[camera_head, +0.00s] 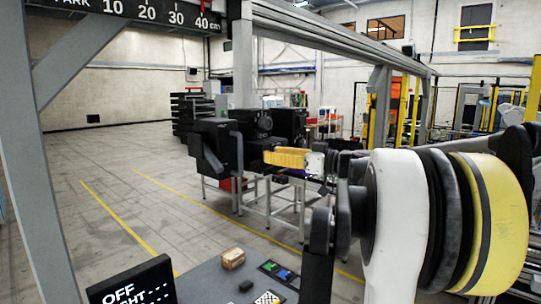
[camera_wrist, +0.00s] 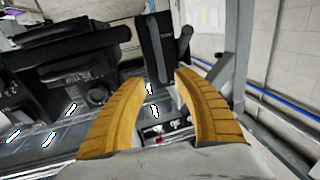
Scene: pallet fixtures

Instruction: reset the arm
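My arm, white with black and yellow joints, fills the right foreground of the head view. My gripper (camera_head: 272,158) is near the middle of that view, out in the air, its yellow fingers pointing left. In the wrist view my gripper (camera_wrist: 159,82) shows two curved yellow fingers with a clear gap between the tips. It is open and nothing is held between the fingers. Part of the wrist is hidden behind nearer arm links in the head view.
A black machine (camera_head: 262,127) stands behind the gripper. A grey post (camera_head: 36,150) rises at left. Floor beyond is clear.

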